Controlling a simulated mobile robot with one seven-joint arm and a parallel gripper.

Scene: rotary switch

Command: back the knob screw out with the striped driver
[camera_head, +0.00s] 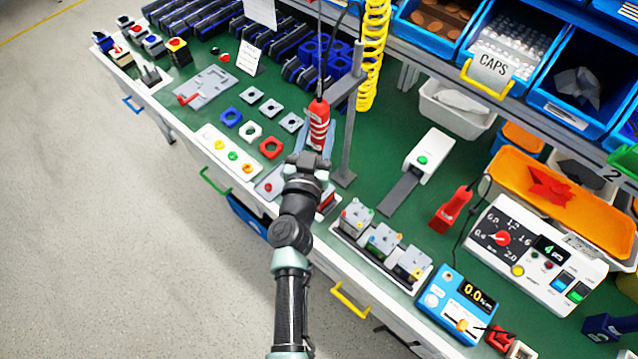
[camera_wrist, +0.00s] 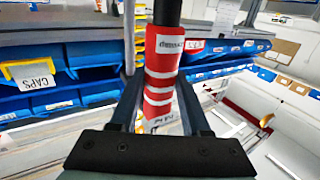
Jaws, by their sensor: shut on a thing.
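The striped driver (camera_head: 319,125) is red with white bands and stands roughly upright, its top end toward the hanging cable. My gripper (camera_head: 317,147) is shut around its lower body. In the wrist view the driver (camera_wrist: 162,75) sits between the two dark fingers of my gripper (camera_wrist: 160,100). The driver's tip is hidden by my gripper and wrist. A red and grey piece (camera_head: 327,199) shows partly beside my wrist. The knob screw cannot be made out. A white tray (camera_head: 338,234) holds grey switch boxes with coloured knobs to the right of my arm.
A grey post (camera_head: 347,140) stands close to the right of the driver. A yellow coiled hose (camera_head: 372,50) hangs behind it. Coloured square plates (camera_head: 250,131) lie to the left. A white device with a green button (camera_head: 422,160) and a blue meter (camera_head: 455,305) stand to the right.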

